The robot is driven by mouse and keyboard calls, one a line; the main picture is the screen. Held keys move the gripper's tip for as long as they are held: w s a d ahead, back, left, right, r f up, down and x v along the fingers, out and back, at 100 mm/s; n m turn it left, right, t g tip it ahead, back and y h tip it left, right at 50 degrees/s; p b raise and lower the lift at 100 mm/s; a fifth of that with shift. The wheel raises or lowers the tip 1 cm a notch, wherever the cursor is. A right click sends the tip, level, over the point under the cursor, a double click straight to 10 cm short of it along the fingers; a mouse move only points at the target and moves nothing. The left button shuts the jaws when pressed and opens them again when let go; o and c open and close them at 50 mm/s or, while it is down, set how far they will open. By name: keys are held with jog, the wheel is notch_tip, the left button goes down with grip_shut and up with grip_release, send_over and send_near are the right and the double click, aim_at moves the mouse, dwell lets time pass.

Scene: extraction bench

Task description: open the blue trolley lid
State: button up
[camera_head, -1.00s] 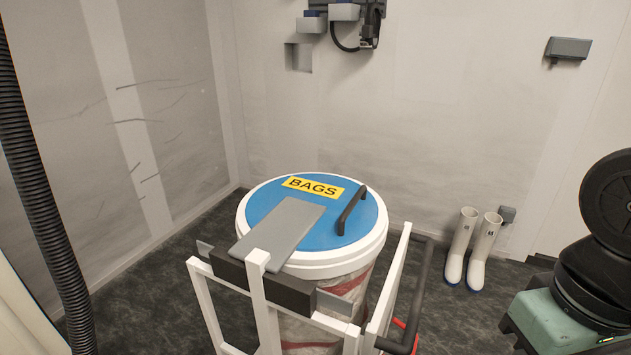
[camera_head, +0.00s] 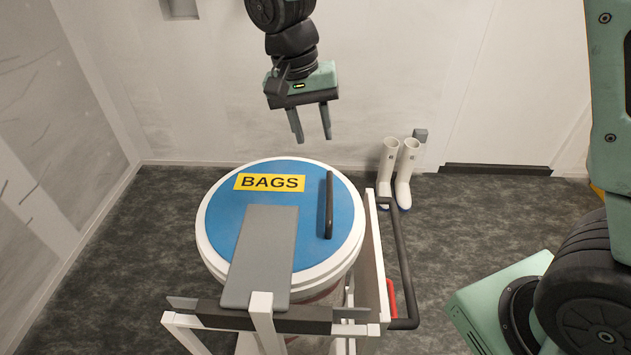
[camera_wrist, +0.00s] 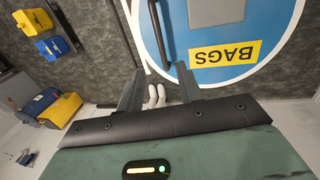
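The round blue trolley lid (camera_head: 222,218) with a white rim lies flat and closed on the trolley. It bears a yellow BAGS label (camera_head: 269,182) and a black bar handle (camera_head: 328,205) on its right side. A grey hinge plate (camera_head: 262,258) runs from the lid to the trolley's white frame (camera_head: 372,262). My gripper (camera_head: 311,139) is above and beyond the lid, fingers apart and pointing down, empty. In the wrist view the lid (camera_wrist: 282,20), label (camera_wrist: 226,53) and handle (camera_wrist: 163,35) show upside down beyond my open fingers (camera_wrist: 158,82).
White boots (camera_head: 396,172) stand by the back wall, right of the trolley. A black push bar (camera_head: 402,262) and a red part (camera_head: 391,298) are at the trolley's right side. Blue and yellow boxes (camera_wrist: 60,109) show at left in the wrist view. The floor to the left is clear.

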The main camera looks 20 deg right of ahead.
aim_at(329, 195)
jog(key=d+f, duration=0.1)
jog(key=f, duration=0.4)
jog(key=d+f+p, duration=0.1)
jog(key=f, duration=0.4)
jog(key=s+d+f+p, duration=0.1)
jog(key=f, duration=0.4)
jog(key=shift+s, duration=0.1)
grip_shut()
